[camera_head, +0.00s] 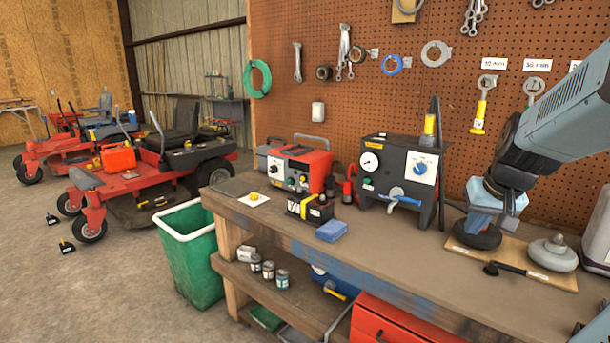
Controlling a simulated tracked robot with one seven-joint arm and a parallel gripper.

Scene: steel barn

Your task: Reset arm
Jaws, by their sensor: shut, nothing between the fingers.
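My arm reaches in from the right edge as a grey-blue link ending in a black wrist. My gripper (490,214) is at its end, pointing down over the right part of the workbench (400,262). It is shut and holds nothing. Its tips are small and partly mixed with a pale blue part (482,192) behind them. A black round disc (477,236) lies just below on a tan board (512,258); I cannot tell whether the gripper touches it.
A grey domed disc (553,254) and a black-handled tool (515,270) lie on the board. A gauge box (400,170), a red unit (299,168) and a blue sponge (332,230) stand further left. The bench's front middle is clear. A pegboard (410,105) rises behind.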

